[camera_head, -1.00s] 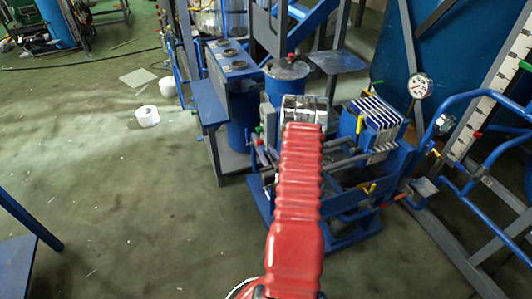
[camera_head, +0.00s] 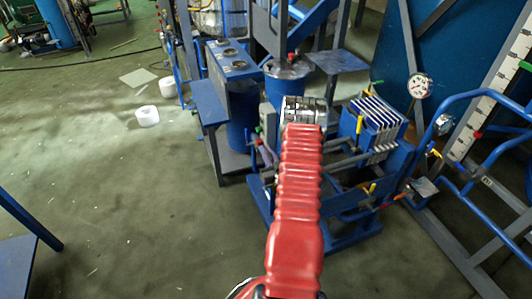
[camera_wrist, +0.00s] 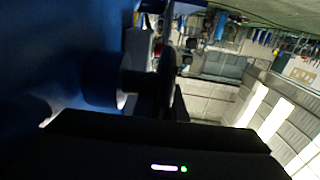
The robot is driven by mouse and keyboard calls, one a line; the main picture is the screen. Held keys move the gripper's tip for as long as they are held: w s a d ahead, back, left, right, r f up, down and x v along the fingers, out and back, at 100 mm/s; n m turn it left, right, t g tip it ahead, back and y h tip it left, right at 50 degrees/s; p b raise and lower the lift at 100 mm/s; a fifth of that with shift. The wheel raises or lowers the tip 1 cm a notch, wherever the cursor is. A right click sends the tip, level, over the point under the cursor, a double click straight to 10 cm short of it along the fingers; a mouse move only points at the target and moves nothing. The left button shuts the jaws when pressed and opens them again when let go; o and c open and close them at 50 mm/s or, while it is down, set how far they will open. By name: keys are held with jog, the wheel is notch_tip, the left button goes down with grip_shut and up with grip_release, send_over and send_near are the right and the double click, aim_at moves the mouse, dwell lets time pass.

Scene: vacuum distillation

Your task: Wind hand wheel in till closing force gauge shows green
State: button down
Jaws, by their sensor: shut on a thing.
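The filter press with its pack of blue and white plates (camera_head: 378,122) stands right of my red-sleeved arm in the head view. A round white dial gauge (camera_head: 420,86) stands above and right of the plates. A smaller dial (camera_head: 443,124) is lower right. Their needles and colour bands are too small to read, and I cannot tell which shows closing force. In the wrist view my dark gripper (camera_wrist: 158,100) is shut on a dark, edge-on round part, seemingly the hand wheel (camera_wrist: 168,65). My arm hides this grip in the head view.
Blue pipe rails (camera_head: 480,105) and a white marked scale (camera_head: 494,85) stand at the right. A blue bench (camera_head: 212,105) and a drum (camera_head: 285,85) stand behind my arm. A white roll (camera_head: 147,116) lies on the floor. The floor at left is mostly clear.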

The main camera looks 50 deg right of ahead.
jog(key=shift+s+a+r+t+h, duration=0.1)
jog(key=shift+s+r+t+h, duration=0.1)
jog(key=shift+t+h, duration=0.25)
jog(key=shift+s+a+r+t+h, duration=0.1)
jog(key=shift+r+t+h, duration=0.15)
jog(key=shift+t, duration=0.4)
jog(key=c, duration=1.8)
grip_release()
jog(key=v, duration=1.3)
jog(key=shift+s+f, duration=0.15)
jog(key=shift+s, duration=0.15)
jog(key=shift+a, duration=0.15)
